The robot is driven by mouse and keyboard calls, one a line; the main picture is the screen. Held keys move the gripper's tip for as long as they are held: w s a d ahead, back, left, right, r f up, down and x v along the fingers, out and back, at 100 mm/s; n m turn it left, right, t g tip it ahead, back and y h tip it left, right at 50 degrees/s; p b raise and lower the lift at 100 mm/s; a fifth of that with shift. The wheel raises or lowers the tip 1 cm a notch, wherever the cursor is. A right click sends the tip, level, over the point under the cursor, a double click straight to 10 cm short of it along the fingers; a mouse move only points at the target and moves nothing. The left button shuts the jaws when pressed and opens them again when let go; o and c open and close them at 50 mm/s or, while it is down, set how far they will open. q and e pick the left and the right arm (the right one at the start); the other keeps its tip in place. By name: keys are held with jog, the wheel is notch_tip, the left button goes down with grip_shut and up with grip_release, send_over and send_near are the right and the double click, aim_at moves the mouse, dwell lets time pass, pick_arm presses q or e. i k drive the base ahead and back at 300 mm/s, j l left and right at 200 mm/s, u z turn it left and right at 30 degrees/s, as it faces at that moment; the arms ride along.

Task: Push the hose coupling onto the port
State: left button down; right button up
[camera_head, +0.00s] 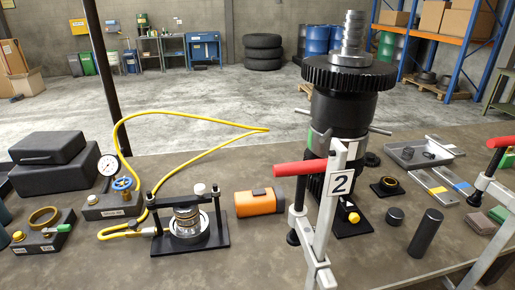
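A yellow hose (205,118) arches up behind the gauge unit and loops far out to the right. It then runs back down to the left side of the black press fixture (216,240). A hose end that looks like the coupling (134,232) lies low beside the fixture's left edge. I cannot tell whether it touches a port there. The fixture holds a shiny ringed cylinder (187,221) between two posts. The gauge unit (113,206) has a round dial (108,165) and a blue handwheel (122,184). Neither of my grippers shows.
A tall black gear assembly (343,108) stands right of centre, behind a red-handled clamp (323,212) marked 2. An orange block (259,202) lies right of the fixture. Black cases (54,177) sit at the left. A dark cylinder (425,233) stands at the right. The front middle is clear.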

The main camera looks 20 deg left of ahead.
aim_at(152, 231)
jog(key=u, duration=1.6)
jog(key=z, duration=0.45)
jog(key=k+j+z, duration=0.2)
jog(key=j+z, duration=0.2)
jog(key=k+j+z, duration=0.2)
jog(key=z, duration=0.15)
jog(key=k+j+z, duration=0.25)
jog(key=z, duration=0.15)
jog(key=k+j, duration=0.2)
